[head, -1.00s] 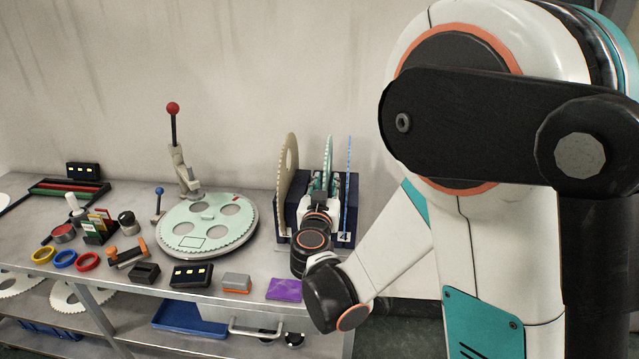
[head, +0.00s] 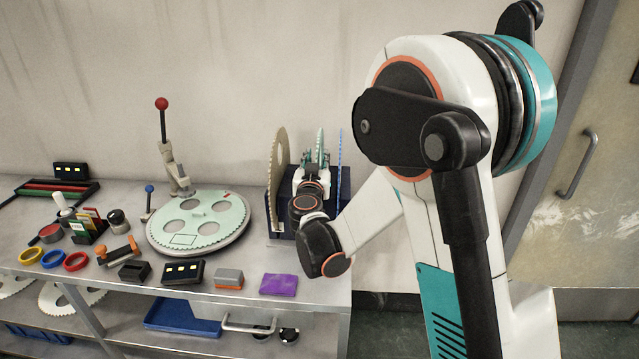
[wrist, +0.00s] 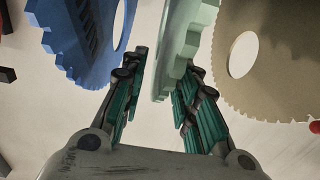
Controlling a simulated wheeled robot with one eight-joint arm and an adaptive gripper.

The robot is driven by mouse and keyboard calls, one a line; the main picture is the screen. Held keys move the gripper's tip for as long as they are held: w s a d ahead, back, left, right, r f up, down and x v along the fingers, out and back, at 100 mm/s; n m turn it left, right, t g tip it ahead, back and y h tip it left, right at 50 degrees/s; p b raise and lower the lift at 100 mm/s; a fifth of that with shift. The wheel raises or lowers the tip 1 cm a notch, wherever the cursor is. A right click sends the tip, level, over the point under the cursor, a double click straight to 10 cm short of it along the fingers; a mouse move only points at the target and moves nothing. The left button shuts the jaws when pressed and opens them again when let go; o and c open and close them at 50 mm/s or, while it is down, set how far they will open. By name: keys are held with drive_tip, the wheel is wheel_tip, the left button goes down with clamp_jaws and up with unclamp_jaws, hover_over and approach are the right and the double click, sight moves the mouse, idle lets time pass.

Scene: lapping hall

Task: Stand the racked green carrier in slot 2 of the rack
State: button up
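The green carrier (head: 320,145) stands upright in the navy rack (head: 346,190), between the tan carrier (head: 277,175) and the blue carrier (head: 339,165). My gripper (head: 316,162) is at the rack, in front of the green carrier. In the wrist view my gripper (wrist: 166,68) is open, with its fingers on either side of the green carrier's toothed rim (wrist: 182,45). A gap shows on the left; the right finger is close, and contact there cannot be told. The blue carrier (wrist: 75,40) is left and the tan carrier (wrist: 275,60) right. The slot numbers and lower rims are hidden.
A round plate with a pale green carrier (head: 200,240) lies left of the rack, with a red-knobbed lever (head: 163,135) behind. A purple block (head: 279,285), a grey-orange block (head: 229,279) and a black display box (head: 183,272) line the bench front.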

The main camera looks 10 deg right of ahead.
drive_tip(key=shift+b+x, duration=0.5)
drive_tip(key=shift+x, duration=1.4)
clamp_jaws()
